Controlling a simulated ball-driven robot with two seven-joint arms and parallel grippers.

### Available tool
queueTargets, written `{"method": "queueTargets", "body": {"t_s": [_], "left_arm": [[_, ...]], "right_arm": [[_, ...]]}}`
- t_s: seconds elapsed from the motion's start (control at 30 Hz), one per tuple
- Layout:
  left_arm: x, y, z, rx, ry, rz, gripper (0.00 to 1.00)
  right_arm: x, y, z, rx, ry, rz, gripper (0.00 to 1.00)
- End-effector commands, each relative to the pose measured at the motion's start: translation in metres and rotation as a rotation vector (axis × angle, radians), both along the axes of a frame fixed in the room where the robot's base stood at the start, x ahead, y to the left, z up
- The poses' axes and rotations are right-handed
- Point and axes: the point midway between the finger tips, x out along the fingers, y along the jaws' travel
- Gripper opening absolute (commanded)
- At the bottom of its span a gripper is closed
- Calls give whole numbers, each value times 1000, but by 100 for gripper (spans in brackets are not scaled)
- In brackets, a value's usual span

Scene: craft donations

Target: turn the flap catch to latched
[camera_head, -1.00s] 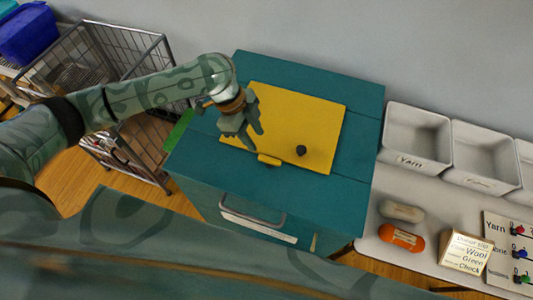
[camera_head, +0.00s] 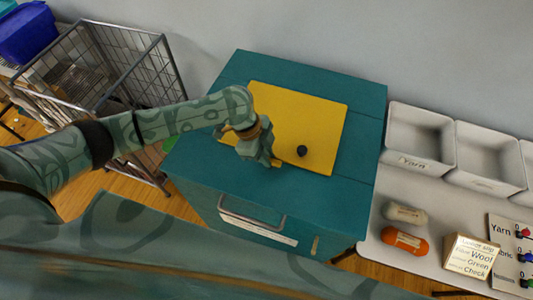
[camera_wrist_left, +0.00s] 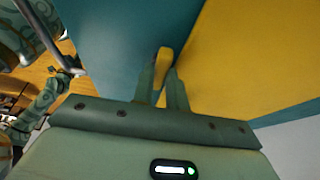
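The yellow flap (camera_head: 315,118) lies flat on top of the teal box (camera_head: 340,220), with a dark round knob (camera_head: 302,151) on it. My left gripper (camera_head: 267,161) points down at the catch. In the wrist view its two fingers (camera_wrist_left: 162,85) are close together with the catch between them. My right arm seems to show small at the left of the wrist view; its fingers are unclear.
A metal handle (camera_head: 252,222) and white label are on the box's front. A wire cart (camera_head: 105,70) stands at left. Grey bins (camera_head: 418,140), an orange yarn roll (camera_head: 404,240), a pale roll (camera_head: 404,213) and a slip stand (camera_head: 470,256) are on the right table.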

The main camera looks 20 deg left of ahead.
Motion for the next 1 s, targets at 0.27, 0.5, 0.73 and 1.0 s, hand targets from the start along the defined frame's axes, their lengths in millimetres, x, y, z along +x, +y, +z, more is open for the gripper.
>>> {"method": "queueTargets", "body": {"t_s": [0.27, 0.5, 0.73, 1.0], "left_arm": [[0, 0, 0, 0, 0, -17, 0], [2, 0, 1, 0, 1, -123, 0], [4, -1, 1, -1, 1, -314, 0], [6, -2, 1, -1, 0, -573, 0]], "right_arm": [[0, 0, 1, 0, 1, 1, 0], [0, 0, 4, 0, 0, 1, 0], [0, 0, 8, 0, 0, 1, 0], [0, 0, 8, 0, 0, 1, 0]]}}
